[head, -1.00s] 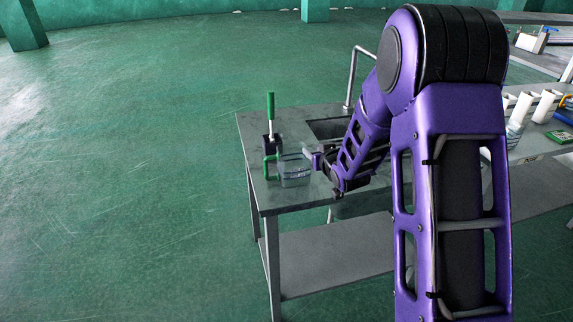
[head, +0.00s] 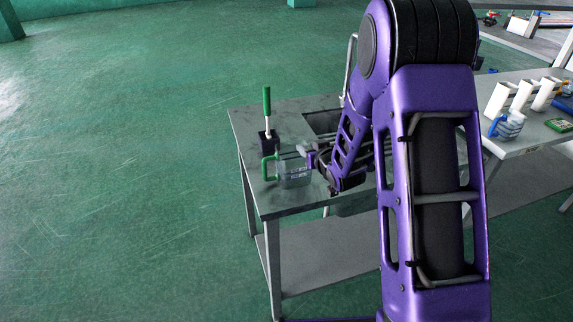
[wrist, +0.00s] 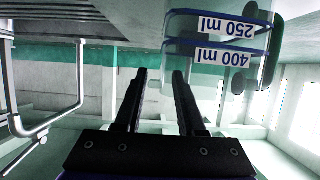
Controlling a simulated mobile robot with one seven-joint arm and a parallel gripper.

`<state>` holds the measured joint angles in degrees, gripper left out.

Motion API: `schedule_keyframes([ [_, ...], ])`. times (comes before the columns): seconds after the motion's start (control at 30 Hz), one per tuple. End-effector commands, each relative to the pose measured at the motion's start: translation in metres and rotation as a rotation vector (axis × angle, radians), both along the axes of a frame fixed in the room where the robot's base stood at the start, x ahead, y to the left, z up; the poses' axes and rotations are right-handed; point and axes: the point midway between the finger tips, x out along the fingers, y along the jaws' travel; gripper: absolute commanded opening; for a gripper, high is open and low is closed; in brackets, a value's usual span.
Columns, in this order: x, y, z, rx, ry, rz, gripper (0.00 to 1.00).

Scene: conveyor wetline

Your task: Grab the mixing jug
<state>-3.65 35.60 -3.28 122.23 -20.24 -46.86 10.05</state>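A clear jug (head: 294,174) with a green handle on its left stands upright near the front left of the grey metal table. In the wrist view its clear wall (wrist: 222,38) shows upside down at upper right, with "250 ml" and "400 ml" marks. My gripper (head: 305,151) is at the jug's right rear side, at about its rim height. In the wrist view my gripper (wrist: 160,74) has its two dark fingers apart with nothing between them. The jug is off to the right of the fingers there. I cannot tell whether a finger touches it.
A green-handled brush (head: 267,108) stands in a dark holder (head: 269,143) behind the jug. A sink (head: 322,122) with a tap is behind my forearm. Floor at left is clear.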

Motion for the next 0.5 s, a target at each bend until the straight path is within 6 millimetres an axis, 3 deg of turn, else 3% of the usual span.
schedule_keyframes([
  [0.2,-0.0001,-0.0001,-0.0001,0.000,0.000,0.000,0.39],
  [0.4,0.0000,0.0000,-0.0001,0.000,0.000,0.000,0.03],
  [0.5,0.0000,0.0000,-0.0001,0.000,0.000,0.000,0.00],
])
